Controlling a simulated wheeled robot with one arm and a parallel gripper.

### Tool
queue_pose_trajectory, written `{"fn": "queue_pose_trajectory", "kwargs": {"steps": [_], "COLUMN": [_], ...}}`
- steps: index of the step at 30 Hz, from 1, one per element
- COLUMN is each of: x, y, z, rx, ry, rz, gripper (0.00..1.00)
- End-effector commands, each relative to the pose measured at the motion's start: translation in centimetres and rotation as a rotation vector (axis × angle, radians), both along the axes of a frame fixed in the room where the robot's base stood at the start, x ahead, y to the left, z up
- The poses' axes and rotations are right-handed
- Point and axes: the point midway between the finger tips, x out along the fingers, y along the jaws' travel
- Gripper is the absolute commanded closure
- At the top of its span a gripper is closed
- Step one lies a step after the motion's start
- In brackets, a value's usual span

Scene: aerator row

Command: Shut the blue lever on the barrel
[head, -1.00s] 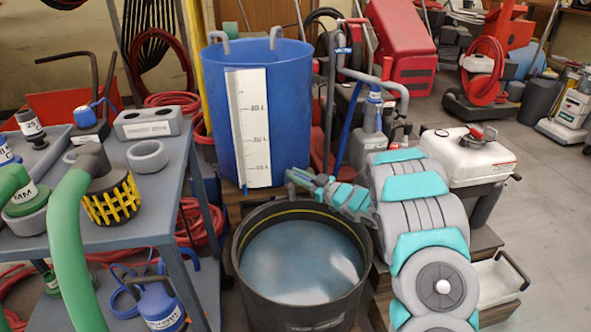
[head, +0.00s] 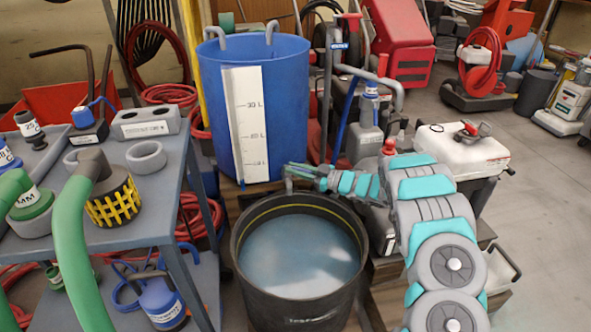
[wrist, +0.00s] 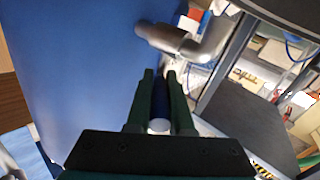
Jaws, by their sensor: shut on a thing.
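The blue barrel (head: 289,110), with a white scale strip, stands behind the black tub in the head view. Its wall (wrist: 80,70) fills the left of the wrist view. My gripper (head: 292,170) is at the barrel's lower front right. In the wrist view my gripper (wrist: 161,90) is shut on the dark blue lever (wrist: 160,103), which lies between the two fingers with its pale round end towards the camera. A silver pipe fitting (wrist: 168,40) shows just beyond the fingertips. In the head view my gripper hides the lever, so I cannot tell its angle to the pipe.
The black tub (head: 250,285) of cloudy water stands below my gripper. A grey cart (head: 108,230) with hoses and fittings is at the left. A white tank (head: 448,150) and a grey jug (head: 366,135) stand close to my arm. Floor is open at the far right.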

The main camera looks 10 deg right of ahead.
Motion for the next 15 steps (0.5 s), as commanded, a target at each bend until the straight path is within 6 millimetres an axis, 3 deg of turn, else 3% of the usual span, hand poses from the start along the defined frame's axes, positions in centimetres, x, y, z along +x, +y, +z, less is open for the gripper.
{"fn": "queue_pose_trajectory", "kwargs": {"steps": [5,6,13,15], "x": [0.05,0.05,0.03,0.03], "y": [0.11,0.12,0.05,0.04], "z": [0.16,0.17,0.10,0.08], "rx": [0.001,0.001,0.001,0.000], "ry": [-0.003,-0.003,-0.002,-0.002], "rz": [0.002,0.002,0.000,-0.001], "gripper": [1.00,0.77,0.51,0.50]}}
